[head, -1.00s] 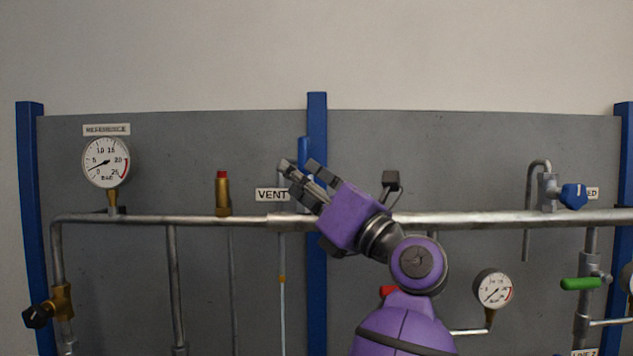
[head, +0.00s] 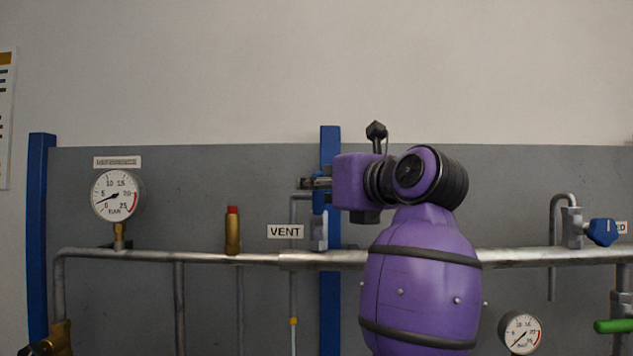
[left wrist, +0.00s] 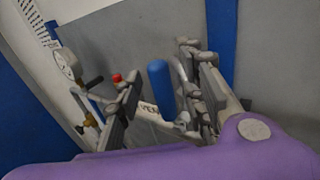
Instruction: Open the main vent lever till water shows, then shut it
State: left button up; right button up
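The blue vent lever (head: 319,200) stands upright above its grey valve body (head: 318,232), beside the VENT label (head: 285,232). My left gripper (head: 310,184) points left at the lever's height and partly covers it. In the left wrist view the blue lever (left wrist: 160,85) stands between the spread fingers of my left gripper (left wrist: 161,72). The fingers look open, with gaps on both sides of it. A thin vent tube (head: 293,300) runs down left of the valve, with an orange band on it. I cannot tell whether water is in it. My right gripper is not in view.
A steel pipe (head: 210,257) crosses the panel below the lever. A blue post (head: 330,150) stands right behind the lever. A reference gauge (head: 117,195) and a red-topped brass fitting (head: 233,232) are at left. Another blue-handled valve (head: 601,232) is at right.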

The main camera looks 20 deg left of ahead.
pick_arm(q)
jog(key=shift+w+a, duration=0.3)
jog(key=shift+c, duration=0.3)
grip_shut()
